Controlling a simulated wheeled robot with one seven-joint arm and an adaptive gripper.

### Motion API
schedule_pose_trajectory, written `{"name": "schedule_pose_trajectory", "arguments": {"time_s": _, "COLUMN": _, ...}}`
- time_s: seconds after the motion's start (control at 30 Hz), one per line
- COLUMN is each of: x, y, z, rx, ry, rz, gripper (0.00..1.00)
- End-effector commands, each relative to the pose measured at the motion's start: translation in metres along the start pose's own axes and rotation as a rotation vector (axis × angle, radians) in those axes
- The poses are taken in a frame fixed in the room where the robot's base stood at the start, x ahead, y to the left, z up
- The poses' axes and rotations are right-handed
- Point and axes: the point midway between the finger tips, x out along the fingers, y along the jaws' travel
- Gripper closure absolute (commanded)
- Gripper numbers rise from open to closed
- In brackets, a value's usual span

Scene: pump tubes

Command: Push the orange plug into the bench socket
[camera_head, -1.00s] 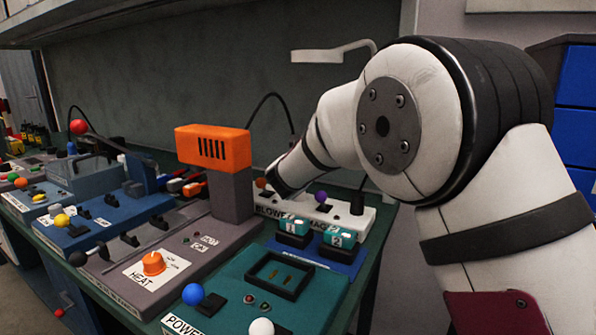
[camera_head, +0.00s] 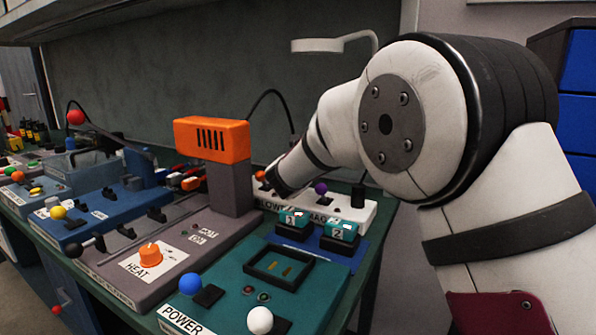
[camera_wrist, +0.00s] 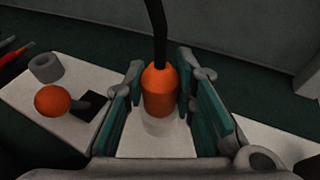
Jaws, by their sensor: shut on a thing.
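The orange plug (camera_wrist: 160,92), with a black cord rising from its top, is between the teal finger pads of my gripper (camera_wrist: 165,105) in the wrist view. My gripper is shut on it. A pale round collar (camera_wrist: 158,127) shows just below the plug, over a white panel; I cannot tell whether this is the bench socket or whether the plug touches it. The plug and fingertips are hidden there.
An orange ball lever (camera_wrist: 52,101) and a grey ring (camera_wrist: 46,68) stand left of my gripper. A purple knob (camera_head: 321,188) and black post (camera_head: 358,196) are on the white box. The orange-topped tower (camera_head: 211,140) stands close by on the left. Teal blocks (camera_head: 294,224) sit in front.

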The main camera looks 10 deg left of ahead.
Motion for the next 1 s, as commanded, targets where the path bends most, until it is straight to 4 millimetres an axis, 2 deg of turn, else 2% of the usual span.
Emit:
{"name": "schedule_pose_trajectory", "arguments": {"time_s": 0.6, "x": 0.0023, "y": 0.0002, "z": -0.0087, "rx": -0.001, "ry": 0.003, "rz": 0.0, "gripper": 1.0}}
{"name": "schedule_pose_trajectory", "arguments": {"time_s": 0.63, "x": 0.0023, "y": 0.0002, "z": -0.0088, "rx": -0.001, "ry": 0.003, "rz": 0.0, "gripper": 0.69}}
{"name": "schedule_pose_trajectory", "arguments": {"time_s": 0.7, "x": 0.0023, "y": 0.0002, "z": -0.0087, "rx": -0.001, "ry": 0.003, "rz": 0.0, "gripper": 0.53}}
{"name": "schedule_pose_trajectory", "arguments": {"time_s": 1.0, "x": 0.0018, "y": 0.0002, "z": -0.0075, "rx": 0.0, "ry": 0.001, "rz": 0.0, "gripper": 0.52}}
